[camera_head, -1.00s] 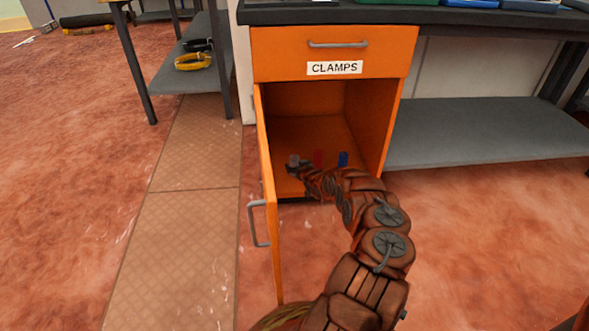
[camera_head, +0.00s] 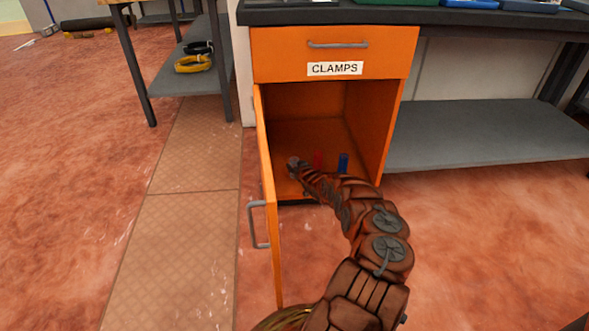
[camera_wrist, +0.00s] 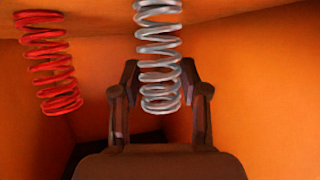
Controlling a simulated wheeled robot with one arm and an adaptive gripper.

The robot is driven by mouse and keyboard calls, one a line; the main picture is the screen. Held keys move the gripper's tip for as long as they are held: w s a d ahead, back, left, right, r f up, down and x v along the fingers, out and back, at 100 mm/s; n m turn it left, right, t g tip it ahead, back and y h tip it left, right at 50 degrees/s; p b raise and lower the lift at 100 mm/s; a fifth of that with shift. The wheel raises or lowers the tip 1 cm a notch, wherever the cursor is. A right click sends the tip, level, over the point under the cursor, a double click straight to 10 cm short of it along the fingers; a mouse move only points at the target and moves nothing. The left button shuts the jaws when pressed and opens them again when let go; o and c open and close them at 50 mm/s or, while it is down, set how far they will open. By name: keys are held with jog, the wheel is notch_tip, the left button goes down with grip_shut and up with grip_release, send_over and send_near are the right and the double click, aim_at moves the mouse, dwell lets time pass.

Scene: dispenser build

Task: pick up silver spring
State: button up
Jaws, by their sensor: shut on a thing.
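The silver spring (camera_wrist: 159,50) stands between the two fingers of my gripper (camera_wrist: 160,95) in the wrist view, and the fingers are shut on its lower coils in that picture. In the head view the spring (camera_head: 293,161) is a small grey shape at the tip of my gripper (camera_head: 298,168), inside the orange cabinet (camera_head: 380,120). My arm hides part of the gripper there. I cannot tell whether the spring still touches the cabinet floor.
A red spring (camera_wrist: 48,60) stands beside the silver one; it also shows in the head view (camera_head: 319,160). A blue spring (camera_head: 343,162) is to its right. The open cabinet door (camera_head: 268,200) is close on the left. A shut drawer labelled CLAMPS (camera_head: 335,69) is above.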

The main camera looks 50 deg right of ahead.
jog(key=c, duration=0.5)
